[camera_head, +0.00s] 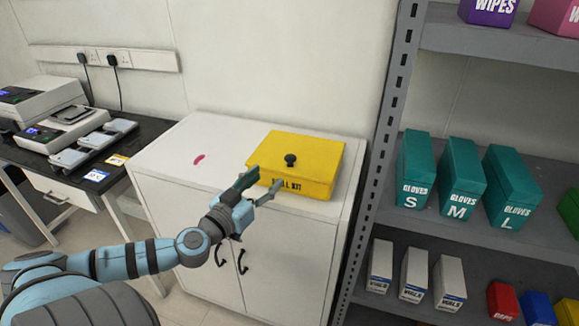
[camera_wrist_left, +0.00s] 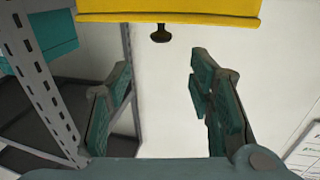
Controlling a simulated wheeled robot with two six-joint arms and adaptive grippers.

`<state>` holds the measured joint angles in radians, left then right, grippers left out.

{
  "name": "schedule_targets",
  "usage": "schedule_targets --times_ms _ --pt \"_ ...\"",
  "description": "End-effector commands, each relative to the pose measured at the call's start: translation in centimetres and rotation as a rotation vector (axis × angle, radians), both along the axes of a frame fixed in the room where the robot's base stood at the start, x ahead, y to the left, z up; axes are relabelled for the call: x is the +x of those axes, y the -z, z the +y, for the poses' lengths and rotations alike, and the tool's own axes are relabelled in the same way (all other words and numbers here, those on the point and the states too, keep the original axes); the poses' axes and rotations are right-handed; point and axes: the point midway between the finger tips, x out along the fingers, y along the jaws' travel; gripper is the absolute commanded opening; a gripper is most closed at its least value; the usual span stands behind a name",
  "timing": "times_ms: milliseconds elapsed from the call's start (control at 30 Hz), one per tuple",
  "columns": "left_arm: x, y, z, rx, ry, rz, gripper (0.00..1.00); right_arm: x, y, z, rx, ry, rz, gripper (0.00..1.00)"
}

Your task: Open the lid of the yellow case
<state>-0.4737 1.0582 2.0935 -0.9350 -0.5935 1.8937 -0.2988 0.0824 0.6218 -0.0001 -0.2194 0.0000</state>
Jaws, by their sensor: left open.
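The yellow case (camera_head: 318,150) stands on the white cabinet, its lid looking shut. A black knob (camera_head: 290,160) stands up from the lid. My left gripper (camera_head: 264,179) is open and empty at the case's front left, its fingers overlapping the case front and partly hiding the printed label. Whether they touch the case cannot be told. In the left wrist view the yellow case (camera_wrist_left: 165,12) crosses the top edge, with the knob (camera_wrist_left: 160,34) pointing down in the picture. The open fingers (camera_wrist_left: 160,78) are below it, apart from the knob. My right gripper is not in view.
The white cabinet (camera_head: 165,150) has free top to the left of the case, with a pink mark (camera_head: 198,159). A grey metal shelf (camera_head: 385,130) with glove boxes stands close on the right. A dark bench (camera_head: 40,150) with devices is on the left. A wall is behind.

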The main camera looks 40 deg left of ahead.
Motion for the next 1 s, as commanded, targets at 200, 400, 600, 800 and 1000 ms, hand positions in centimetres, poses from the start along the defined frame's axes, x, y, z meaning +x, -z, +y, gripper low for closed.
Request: schedule_targets --times_ms 200,400,600,800,1000 --pt "5.1 -0.1 0.8 -0.008 -0.008 -0.003 0.48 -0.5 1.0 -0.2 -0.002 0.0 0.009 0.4" --pt "8.7 -0.4 1.1 -0.01 -0.004 -0.003 0.48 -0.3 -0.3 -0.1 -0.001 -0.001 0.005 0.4" --pt "11.1 -0.1 1.3 -0.007 -0.002 0.0 0.48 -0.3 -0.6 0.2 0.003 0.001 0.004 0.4" --pt "11.9 0.0 1.4 -0.002 0.0 0.0 0.48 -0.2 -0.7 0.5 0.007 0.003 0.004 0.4" --pt "11.9 0.0 1.4 -0.001 0.0 0.0 0.46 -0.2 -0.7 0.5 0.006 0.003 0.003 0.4"
